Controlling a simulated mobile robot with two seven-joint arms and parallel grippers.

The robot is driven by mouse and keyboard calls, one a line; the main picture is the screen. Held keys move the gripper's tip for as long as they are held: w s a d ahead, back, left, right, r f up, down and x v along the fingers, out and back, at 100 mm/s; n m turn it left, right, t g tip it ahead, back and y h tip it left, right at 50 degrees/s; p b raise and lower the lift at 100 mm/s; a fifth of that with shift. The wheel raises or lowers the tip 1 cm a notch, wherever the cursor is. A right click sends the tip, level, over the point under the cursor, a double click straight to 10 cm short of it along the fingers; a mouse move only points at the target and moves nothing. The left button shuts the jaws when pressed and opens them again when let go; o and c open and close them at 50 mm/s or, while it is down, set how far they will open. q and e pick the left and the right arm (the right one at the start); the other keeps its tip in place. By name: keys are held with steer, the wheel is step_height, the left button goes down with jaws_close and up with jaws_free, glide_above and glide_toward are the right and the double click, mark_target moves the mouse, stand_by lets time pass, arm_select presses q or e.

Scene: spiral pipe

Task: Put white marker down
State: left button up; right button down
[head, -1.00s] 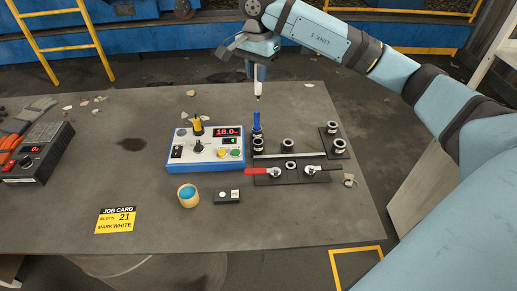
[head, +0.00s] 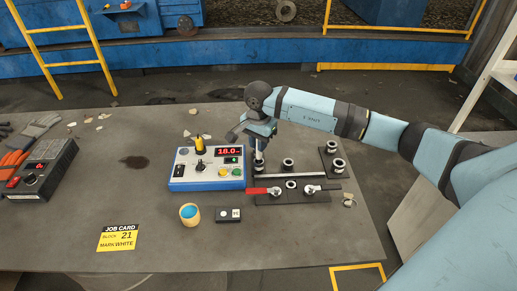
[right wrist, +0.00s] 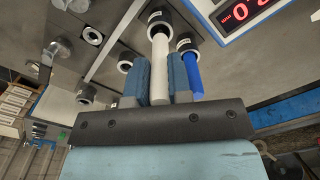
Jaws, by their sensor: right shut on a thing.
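My right gripper (head: 260,143) is shut on the white marker (right wrist: 160,60) and points down over the left side of the dark rack (head: 291,198). In the right wrist view the marker stands between the blue fingers (right wrist: 161,85), its far end at a black-and-white ring holder (right wrist: 159,19). I cannot tell how deep it sits in the ring. The blue marker (right wrist: 193,74) stands in another ring holder (right wrist: 186,42) beside it. In the head view the gripper hides most of both markers. My left gripper is not in view.
The control box (head: 207,168) with a red display stands close left of the gripper. Several empty ring holders (head: 288,164) and red and grey levers (head: 263,190) lie around.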

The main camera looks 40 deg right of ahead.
mark_target(259, 158)
steer(key=shift+f, duration=1.55)
steer(key=shift+f, duration=0.1)
steer(key=shift+f, duration=0.15)
steer(key=c, duration=1.1)
jaws_free()
steer(key=shift+o, duration=0.2)
steer(key=shift+r, duration=0.25)
